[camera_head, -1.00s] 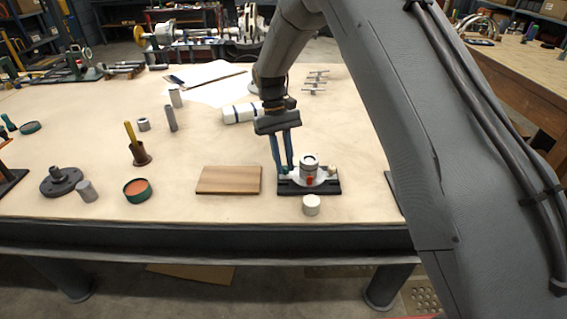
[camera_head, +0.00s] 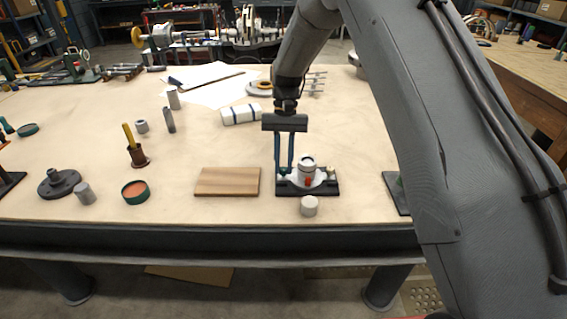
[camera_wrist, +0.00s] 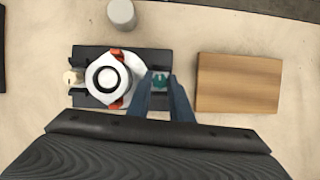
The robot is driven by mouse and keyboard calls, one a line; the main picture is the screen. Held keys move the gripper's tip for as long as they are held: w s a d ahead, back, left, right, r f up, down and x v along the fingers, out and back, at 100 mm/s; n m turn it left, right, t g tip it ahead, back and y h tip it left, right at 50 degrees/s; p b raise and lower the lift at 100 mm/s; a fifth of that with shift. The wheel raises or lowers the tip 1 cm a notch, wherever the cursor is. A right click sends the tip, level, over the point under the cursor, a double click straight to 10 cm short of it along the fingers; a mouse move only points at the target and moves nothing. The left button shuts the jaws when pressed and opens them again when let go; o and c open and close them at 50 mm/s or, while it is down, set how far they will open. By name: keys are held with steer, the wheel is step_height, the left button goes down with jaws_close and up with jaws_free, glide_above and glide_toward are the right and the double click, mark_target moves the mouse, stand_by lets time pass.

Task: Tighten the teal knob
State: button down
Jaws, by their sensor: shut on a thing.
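The teal knob (camera_wrist: 160,80) shows in the wrist view at the right side of the split casing, between my fingertips. My gripper (camera_wrist: 160,82) is shut on it, its two blue fingers on either side. The casing (camera_wrist: 123,76) is white with a round grey and white top and orange-red parts. It sits on a black base (camera_wrist: 90,52). A cream knob (camera_wrist: 72,78) is on its opposite side.
A wooden board (camera_head: 228,182) lies just left of the base. A pale cylinder (camera_head: 309,206) stands in front of it. A green-rimmed round dish (camera_head: 136,191), a grey flanged part (camera_head: 60,184) and a striped white roll (camera_head: 240,114) are elsewhere on the table.

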steer(key=c, duration=1.9)
jaws_free()
steer(key=shift+o, duration=0.2)
steer(key=b+v, duration=0.2)
steer(key=v, duration=0.5)
steer(key=shift+w+r, duration=0.2)
steer(key=shift+r, duration=0.15)
